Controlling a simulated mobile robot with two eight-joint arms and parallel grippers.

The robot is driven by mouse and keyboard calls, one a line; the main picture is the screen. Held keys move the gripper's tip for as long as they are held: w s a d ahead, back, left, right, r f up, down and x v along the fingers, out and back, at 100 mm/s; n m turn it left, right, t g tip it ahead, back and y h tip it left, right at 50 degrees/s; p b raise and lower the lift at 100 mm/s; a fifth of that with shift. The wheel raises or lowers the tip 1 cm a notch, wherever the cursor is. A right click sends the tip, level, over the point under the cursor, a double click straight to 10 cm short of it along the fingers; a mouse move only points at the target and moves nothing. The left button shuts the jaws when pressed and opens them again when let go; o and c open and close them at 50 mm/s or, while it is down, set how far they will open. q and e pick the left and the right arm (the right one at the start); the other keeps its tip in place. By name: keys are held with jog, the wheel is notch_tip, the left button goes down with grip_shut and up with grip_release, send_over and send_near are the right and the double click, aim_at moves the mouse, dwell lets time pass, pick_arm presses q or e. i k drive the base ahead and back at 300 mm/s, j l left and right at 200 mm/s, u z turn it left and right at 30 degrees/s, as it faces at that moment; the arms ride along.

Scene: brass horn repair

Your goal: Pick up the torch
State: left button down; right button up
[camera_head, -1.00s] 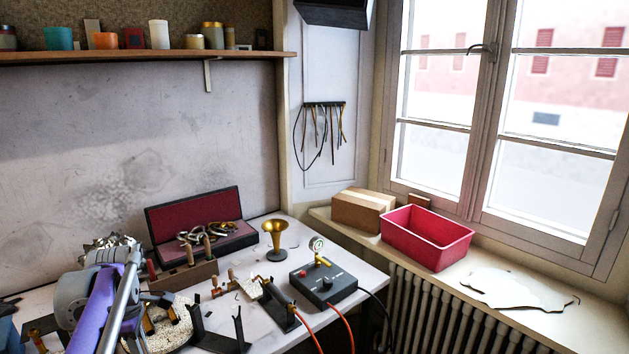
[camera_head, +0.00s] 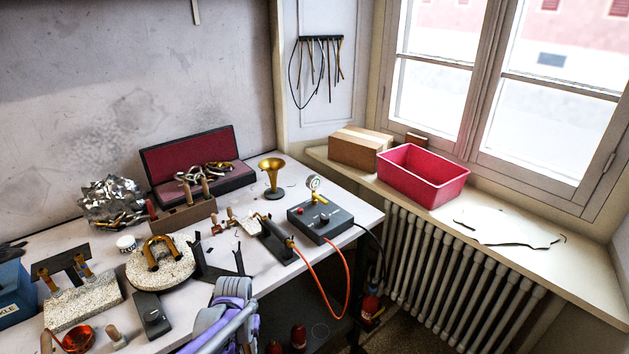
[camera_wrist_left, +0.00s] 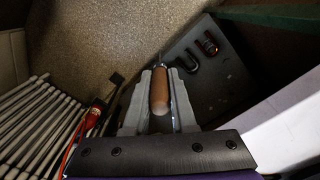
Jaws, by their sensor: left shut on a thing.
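The torch (camera_head: 289,243) appears to rest on its black stand (camera_head: 275,252) on the bench, its orange hose (camera_head: 345,300) looping over the front edge to the grey box. My left gripper arm (camera_head: 232,300) is at the bench's front edge, lower and nearer than the stand; its fingers are hidden in the head view. In the left wrist view my left gripper (camera_wrist_left: 160,95) is shut on a brown, round-ended handle (camera_wrist_left: 160,90). The rest of that handled thing is hidden, so I cannot tell what it is. My right gripper is not in view.
The grey box with gauge (camera_head: 322,222) stands right of the stand, the brass horn bell (camera_head: 272,172) behind it. A pumice-like round pad (camera_head: 140,272) and stone block (camera_head: 85,308) lie left. A red bin (camera_head: 425,175) sits on the sill above the radiator (camera_head: 440,255).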

aim_at(274, 229)
jog(key=u, duration=0.85)
jog(key=l+u, duration=0.1)
jog(key=u, duration=0.25)
jog(key=l+u, duration=0.15)
jog(key=u, duration=0.2)
jog(key=l+u, duration=0.1)
jog(key=u, duration=0.25)
jog(key=l, duration=0.9)
